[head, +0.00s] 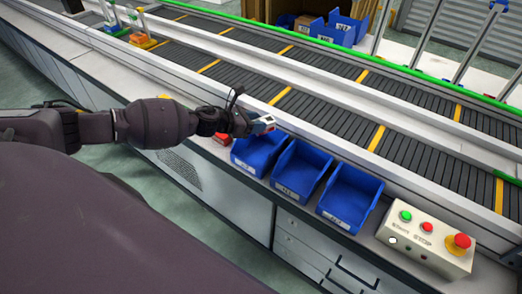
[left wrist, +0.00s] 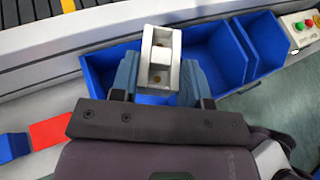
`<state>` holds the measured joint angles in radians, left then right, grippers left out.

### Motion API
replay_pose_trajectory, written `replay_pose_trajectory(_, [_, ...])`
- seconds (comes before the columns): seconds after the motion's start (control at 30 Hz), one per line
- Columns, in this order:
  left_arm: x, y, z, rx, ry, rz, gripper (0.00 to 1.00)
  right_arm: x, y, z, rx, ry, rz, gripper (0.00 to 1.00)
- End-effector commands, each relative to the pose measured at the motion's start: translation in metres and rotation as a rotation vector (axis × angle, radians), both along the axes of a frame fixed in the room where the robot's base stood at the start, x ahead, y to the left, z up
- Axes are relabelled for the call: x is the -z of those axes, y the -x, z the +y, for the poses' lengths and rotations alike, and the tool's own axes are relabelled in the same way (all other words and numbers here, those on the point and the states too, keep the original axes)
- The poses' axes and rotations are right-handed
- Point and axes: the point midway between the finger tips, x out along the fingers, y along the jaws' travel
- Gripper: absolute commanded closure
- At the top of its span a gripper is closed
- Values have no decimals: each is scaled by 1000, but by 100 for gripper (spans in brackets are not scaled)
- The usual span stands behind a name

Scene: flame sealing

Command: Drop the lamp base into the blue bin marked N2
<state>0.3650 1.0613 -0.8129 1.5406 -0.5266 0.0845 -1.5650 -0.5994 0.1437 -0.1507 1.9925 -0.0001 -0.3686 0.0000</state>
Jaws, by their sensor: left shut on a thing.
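My left gripper (head: 262,126) is shut on a small white-grey block with a hollow frame, the lamp base (left wrist: 160,62). In the head view the lamp base (head: 264,125) is mostly covered by the gripper and sits above the back of the leftmost blue bin (head: 258,153). Two more blue bins stand to its right, a middle one (head: 300,172) and a right one (head: 349,196). Each has a small front label, too small to read, so I cannot tell which is N2. The bins look empty where visible. My right gripper is not in view.
A red block (head: 222,139) lies left of the bins. A control box (head: 428,243) with buttons stands at the right. Conveyor belts (head: 330,105) run behind the bins. More blue bins (head: 333,30) stand at the far side.

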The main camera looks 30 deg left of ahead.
Motion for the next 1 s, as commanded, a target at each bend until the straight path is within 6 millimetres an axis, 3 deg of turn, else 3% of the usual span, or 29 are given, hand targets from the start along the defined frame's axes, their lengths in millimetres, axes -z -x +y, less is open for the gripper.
replay_pose_trajectory(0.1, [5,1,20,32,1,1,82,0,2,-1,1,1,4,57])
replay_pose_trajectory(0.3, [8,2,35,67,2,-1,82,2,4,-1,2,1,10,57])
replay_pose_trajectory(0.57, [21,2,36,71,2,-1,82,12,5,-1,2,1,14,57])
replay_pose_trajectory(1.0, [65,2,36,70,1,1,82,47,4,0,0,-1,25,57])
